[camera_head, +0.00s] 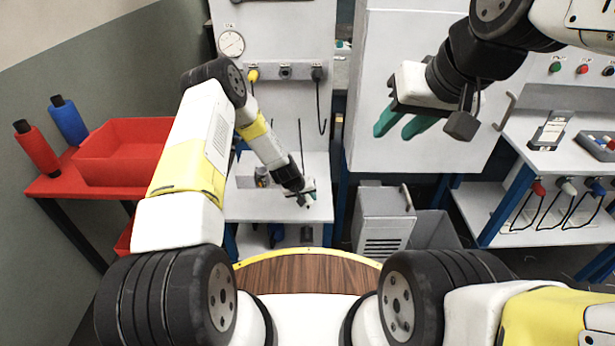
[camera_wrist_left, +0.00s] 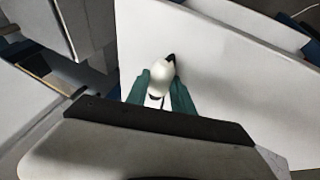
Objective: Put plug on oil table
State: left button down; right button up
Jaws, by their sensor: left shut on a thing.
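My left gripper (camera_head: 306,200) is low over the white tabletop (camera_head: 252,207) of the table below the gauge panel, probably the oil table. In the left wrist view its teal fingers (camera_wrist_left: 165,100) are shut on a white plug (camera_wrist_left: 161,76) with a black tip. The plug is over a white surface (camera_wrist_left: 225,75); I cannot tell whether it touches it. In the head view the plug is too small and hidden to make out clearly. My right gripper (camera_head: 396,130) is raised before a white cabinet, fingers apart and empty.
The panel has a gauge (camera_head: 231,44), a yellow plug (camera_head: 253,76) and a hanging black cable (camera_head: 322,110). A small item (camera_head: 262,180) stands on the tabletop left of my gripper. A red bin (camera_head: 120,150) is at left; a grey box (camera_head: 383,220) stands right of the table.

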pick_arm(q)
jog(key=shift+s+a+f, duration=0.15)
jog(key=shift+f, duration=0.25)
jog(key=shift+s+a+f, duration=0.1)
jog(key=shift+a+f, duration=0.05)
jog(key=shift+f, duration=0.2)
jog(key=shift+a+f, duration=0.1)
jog(key=shift+a, duration=0.3)
jog(key=c, duration=1)
grip_release()
jog(key=shift+d+r, duration=0.2)
jog(key=shift+r, duration=0.15)
jog(key=v, duration=0.5)
jog(key=d+v, duration=0.1)
jog(key=v, duration=0.2)
jog(key=shift+w+r, duration=0.3)
jog(key=shift+r, duration=0.05)
